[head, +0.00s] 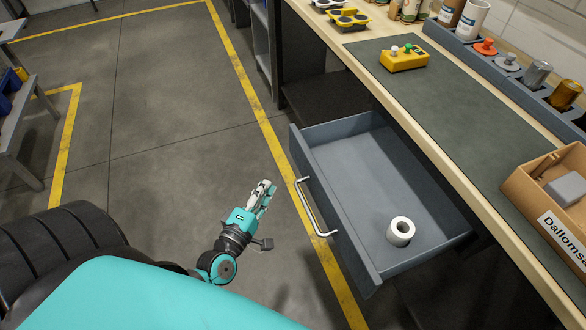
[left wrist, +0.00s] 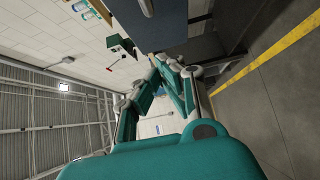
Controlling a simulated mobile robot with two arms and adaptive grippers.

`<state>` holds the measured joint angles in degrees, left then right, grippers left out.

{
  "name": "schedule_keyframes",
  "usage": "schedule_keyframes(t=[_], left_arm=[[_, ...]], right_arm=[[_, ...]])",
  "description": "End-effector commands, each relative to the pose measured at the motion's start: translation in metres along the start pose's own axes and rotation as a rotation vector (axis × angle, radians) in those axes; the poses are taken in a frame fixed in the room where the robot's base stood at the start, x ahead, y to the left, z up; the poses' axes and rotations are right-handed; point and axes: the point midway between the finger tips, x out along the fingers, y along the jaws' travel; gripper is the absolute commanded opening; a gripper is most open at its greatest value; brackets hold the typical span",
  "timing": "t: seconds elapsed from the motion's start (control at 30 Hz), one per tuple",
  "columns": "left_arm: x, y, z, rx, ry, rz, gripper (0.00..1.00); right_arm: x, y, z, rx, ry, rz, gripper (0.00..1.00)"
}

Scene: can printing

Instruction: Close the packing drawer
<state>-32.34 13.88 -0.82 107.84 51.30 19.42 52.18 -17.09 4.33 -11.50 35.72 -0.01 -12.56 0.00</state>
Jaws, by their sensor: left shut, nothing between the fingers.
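The packing drawer (head: 345,170) is a grey drawer pulled well out from under the workbench. Its silver bar handle (head: 315,207) is on the front panel, facing my left side. A white cylindrical roll or can (head: 400,231) stands inside it near the right end. My left gripper (head: 264,190) is shut and empty. In the head view it shows to the left of the drawer front, apart from the handle. The left wrist view shows its fingers (left wrist: 167,67) close together, with a grey panel beyond them. My right gripper is not in view.
The wooden workbench (head: 440,160) carries a dark mat, a yellow button box (head: 404,58), a grey holder with several cylinders, and a cardboard box (head: 550,195). The floor left of the drawer is open, with yellow lines. A table (head: 18,120) stands at far left.

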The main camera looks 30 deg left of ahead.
Motion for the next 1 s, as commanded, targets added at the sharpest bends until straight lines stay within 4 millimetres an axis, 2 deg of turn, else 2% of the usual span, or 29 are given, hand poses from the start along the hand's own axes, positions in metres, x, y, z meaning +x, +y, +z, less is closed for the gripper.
schedule_keyframes(t=[0.03,0.2,0.3,0.4,0.63,1.0], left_arm=[[0.013,0.001,0.0,-0.001,0.003,0.006,0.0],[0.05,0.0,0.0,0.001,0.001,0.004,0.0],[0.068,0.001,0.002,-0.001,0.0,0.002,0.0],[0.078,0.001,0.015,-0.001,0.0,0.001,0.0],[0.09,-0.001,0.028,0.002,-0.001,-0.002,0.0],[0.091,-0.001,0.029,0.004,-0.001,-0.001,0.0]], right_arm=[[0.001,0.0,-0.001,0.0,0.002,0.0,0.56],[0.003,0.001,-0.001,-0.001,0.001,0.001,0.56],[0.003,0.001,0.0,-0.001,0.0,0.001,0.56],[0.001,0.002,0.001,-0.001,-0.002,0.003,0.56],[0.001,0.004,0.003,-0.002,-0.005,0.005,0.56],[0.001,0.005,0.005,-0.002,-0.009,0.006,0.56]])
